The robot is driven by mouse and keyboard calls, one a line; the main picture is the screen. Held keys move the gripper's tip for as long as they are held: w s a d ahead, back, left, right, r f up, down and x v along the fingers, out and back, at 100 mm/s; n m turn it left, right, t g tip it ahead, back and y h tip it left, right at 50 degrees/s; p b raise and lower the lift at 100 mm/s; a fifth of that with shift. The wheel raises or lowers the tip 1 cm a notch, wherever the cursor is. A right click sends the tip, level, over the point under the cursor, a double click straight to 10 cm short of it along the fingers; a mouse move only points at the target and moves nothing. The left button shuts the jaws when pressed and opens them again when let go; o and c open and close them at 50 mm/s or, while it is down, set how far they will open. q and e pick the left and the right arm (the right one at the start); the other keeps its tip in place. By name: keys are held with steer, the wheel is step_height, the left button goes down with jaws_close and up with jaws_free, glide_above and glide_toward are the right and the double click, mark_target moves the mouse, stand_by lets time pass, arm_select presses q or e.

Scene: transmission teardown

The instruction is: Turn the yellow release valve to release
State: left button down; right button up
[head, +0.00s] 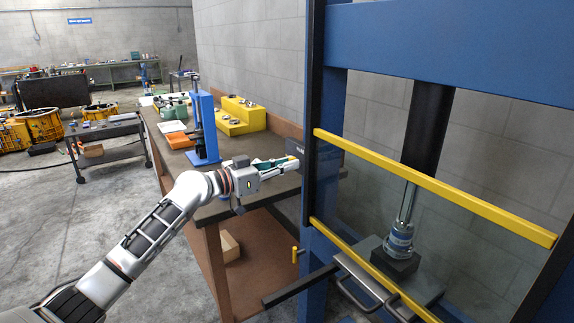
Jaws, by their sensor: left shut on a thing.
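A small yellow handle (295,255), which looks like the release valve, sticks out low on the left side of the blue press frame (338,100). My left gripper (293,163) is above it and apart from it, at the height of the bench top. Its fingers point right, toward a dark panel (326,160) by the press upright. I cannot tell exactly what this piece is. My right gripper is out of view.
Yellow guard bars (430,185) cross the press front, with a ram over a dark block (395,262) inside. A workbench (206,215) behind my left arm carries a blue stand (205,130) and a yellow stepped block (240,115). Open floor (70,215) lies to the left.

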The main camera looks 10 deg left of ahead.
arm_select(q)
steer(key=n+p, duration=0.1)
steer(key=n, duration=0.5)
steer(key=n+p, duration=0.1)
steer(key=n, duration=0.5)
steer(key=f+n+p, duration=0.1)
steer(key=n, duration=0.4)
steer(key=shift+w+a+n, duration=0.35)
steer(key=shift+w+n, duration=0.05)
steer(key=shift+f, duration=0.1)
stand_by(0.4)
steer(key=c, duration=2.1)
jaws_free()
steer(key=shift+c, duration=0.2)
steer(key=shift+a, duration=0.1)
